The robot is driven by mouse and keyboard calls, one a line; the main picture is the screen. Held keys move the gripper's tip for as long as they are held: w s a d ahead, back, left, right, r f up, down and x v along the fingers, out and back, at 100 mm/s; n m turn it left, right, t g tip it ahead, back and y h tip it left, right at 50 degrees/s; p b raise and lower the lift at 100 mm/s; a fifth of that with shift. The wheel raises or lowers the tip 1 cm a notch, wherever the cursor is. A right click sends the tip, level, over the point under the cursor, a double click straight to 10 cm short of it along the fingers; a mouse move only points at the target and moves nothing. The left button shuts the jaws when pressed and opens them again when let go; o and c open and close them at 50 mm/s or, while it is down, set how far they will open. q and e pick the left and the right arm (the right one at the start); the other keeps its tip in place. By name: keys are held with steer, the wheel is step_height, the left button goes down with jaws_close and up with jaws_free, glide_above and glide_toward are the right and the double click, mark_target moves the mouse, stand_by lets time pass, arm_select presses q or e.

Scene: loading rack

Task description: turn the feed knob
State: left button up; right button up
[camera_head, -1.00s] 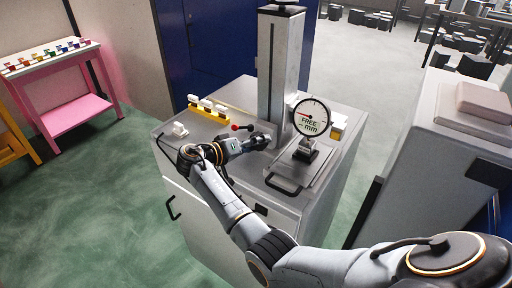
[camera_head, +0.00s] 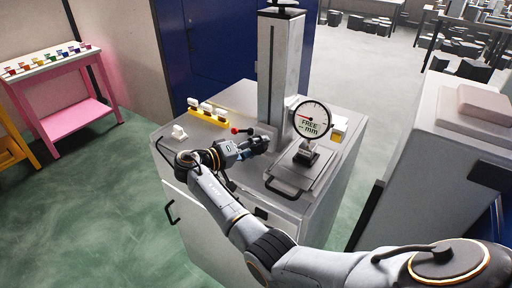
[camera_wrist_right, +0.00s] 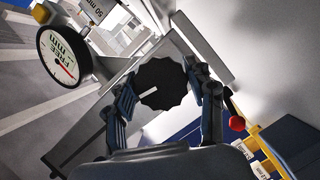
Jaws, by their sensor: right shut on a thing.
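The feed knob is a black, scalloped disc with a white pointer line; it shows in the right wrist view (camera_wrist_right: 161,84). My right gripper (camera_wrist_right: 165,92) is shut on it, with one finger on each side of its rim. In the head view my right gripper (camera_head: 262,143) is at the base of the grey column (camera_head: 279,75), and the knob is hidden there by the fingers. The round dial gauge (camera_head: 310,119) reads "FREE mm" and stands to the right of the gripper. My left gripper is not in view.
A red-tipped lever (camera_head: 235,130) sits close beside my gripper. A yellow rack with white blocks (camera_head: 208,113) lies behind it on the cabinet top. A plate with a black handle (camera_head: 284,188) is in front. A grey machine (camera_head: 436,150) stands at right.

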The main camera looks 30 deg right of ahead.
steer(key=o, duration=0.9)
steer(key=shift+d+r, duration=0.1)
steer(key=shift+r, duration=0.05)
steer(key=shift+o, duration=1.3)
steer(key=shift+d, duration=0.15)
steer(key=shift+a, duration=0.25)
steer(key=a+r, duration=0.1)
steer(key=a, duration=1)
steer(key=shift+s+a+r, duration=0.15)
steer(key=shift+a+r, duration=0.05)
steer(key=shift+r, duration=0.2)
